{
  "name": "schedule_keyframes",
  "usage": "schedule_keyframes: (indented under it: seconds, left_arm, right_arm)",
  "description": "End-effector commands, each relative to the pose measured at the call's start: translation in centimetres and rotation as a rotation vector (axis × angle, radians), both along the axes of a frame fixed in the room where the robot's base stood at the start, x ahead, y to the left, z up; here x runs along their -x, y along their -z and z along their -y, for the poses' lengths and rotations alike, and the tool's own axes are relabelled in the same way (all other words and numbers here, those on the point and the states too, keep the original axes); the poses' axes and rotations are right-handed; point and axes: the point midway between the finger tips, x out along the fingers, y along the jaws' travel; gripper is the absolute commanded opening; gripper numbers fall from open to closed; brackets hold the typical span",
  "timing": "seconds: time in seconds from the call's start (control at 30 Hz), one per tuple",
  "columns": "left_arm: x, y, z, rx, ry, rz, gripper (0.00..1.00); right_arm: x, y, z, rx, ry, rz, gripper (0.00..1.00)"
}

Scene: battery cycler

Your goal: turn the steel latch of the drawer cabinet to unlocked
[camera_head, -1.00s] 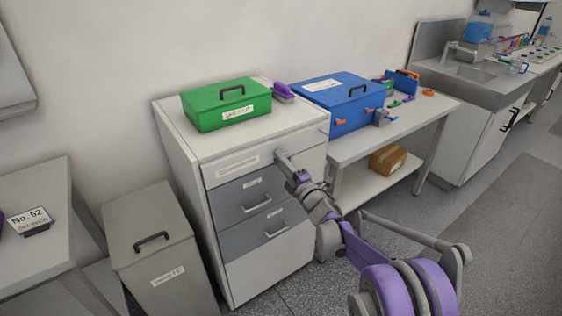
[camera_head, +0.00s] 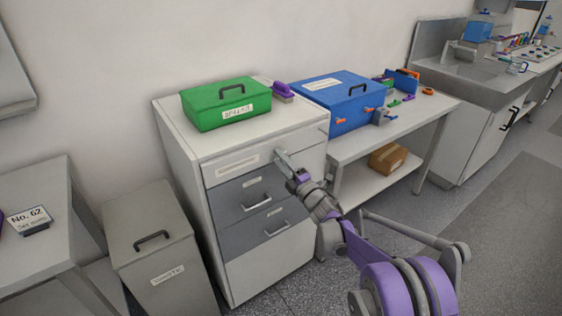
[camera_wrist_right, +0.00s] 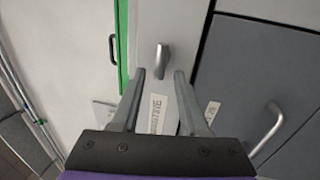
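The drawer cabinet (camera_head: 274,268) stands left of the middle in the head view, with a pale top drawer and grey drawers below. The steel latch (camera_wrist_right: 162,60) shows in the right wrist view as a short grey lever on the pale front. Its length runs roughly along that of the drawer label (camera_wrist_right: 156,114). My right gripper (camera_wrist_right: 160,74) is open, with one finger on each side of the latch's near end and no clear contact. In the head view my right gripper (camera_head: 284,161) is at the top drawer's right end and the latch cannot be made out. My left gripper is out of view.
A green box (camera_head: 226,103) stands on the cabinet, with a purple-handled item (camera_head: 283,91) beside it. A blue box (camera_head: 342,103) is on the bench to the right. Bar handles (camera_head: 257,202) stick out from the grey drawers. A grey waste bin (camera_head: 155,245) stands left of the cabinet.

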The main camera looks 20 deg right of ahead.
Motion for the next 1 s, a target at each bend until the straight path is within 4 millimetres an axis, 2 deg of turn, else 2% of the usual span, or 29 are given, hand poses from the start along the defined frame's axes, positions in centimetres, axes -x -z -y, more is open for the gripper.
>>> schedule_keyframes:
  seconds: [0.37,0.47,0.8,1.0]
  left_arm:
    - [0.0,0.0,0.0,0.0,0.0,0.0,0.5]
    - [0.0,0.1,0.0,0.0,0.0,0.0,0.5]
    - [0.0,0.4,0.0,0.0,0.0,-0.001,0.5]
    - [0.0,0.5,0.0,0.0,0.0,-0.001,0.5]
  right_arm:
    - [0.5,0.1,0.3,-0.001,0.001,0.001,0.46]
    - [1.9,0.3,0.7,-0.001,0.001,0.001,0.46]
    - [8.0,1.6,3.0,0.0,0.002,0.0,0.46]
    - [9.8,2.0,3.6,-0.001,0.0,0.001,0.46]
